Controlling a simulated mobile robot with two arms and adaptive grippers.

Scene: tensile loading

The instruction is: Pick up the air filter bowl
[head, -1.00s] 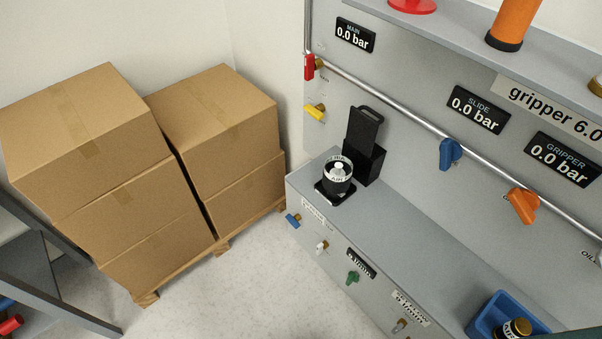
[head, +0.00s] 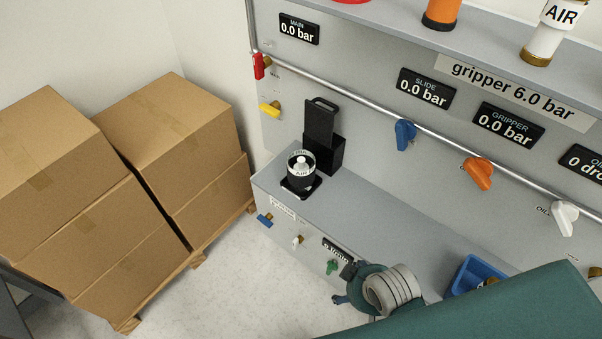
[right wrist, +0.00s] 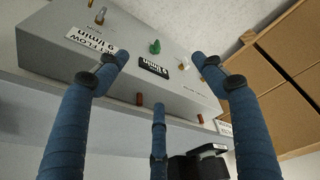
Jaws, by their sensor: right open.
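A short dark cup with a white band lettered AIR (head: 301,170) stands upright on a small black base on the grey bench, in front of a tall black holder (head: 322,140). A white cylinder lettered AIR with a brass end (head: 548,35) stands on the upper shelf at the top right. I cannot tell for sure which is the air filter bowl. My right gripper (right wrist: 160,76) has its three blue fingers spread with nothing between them. In the head view it is in front of the bench, below and right of the cup, mostly hidden by its wrist. My left gripper is not in view.
The bench front carries small valves, including a green one (head: 332,267). A blue bin (head: 470,273) sits on the bench, partly hidden by my right arm. Cardboard boxes (head: 165,120) are stacked on a pallet at the left. The bench top between cup and bin is clear.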

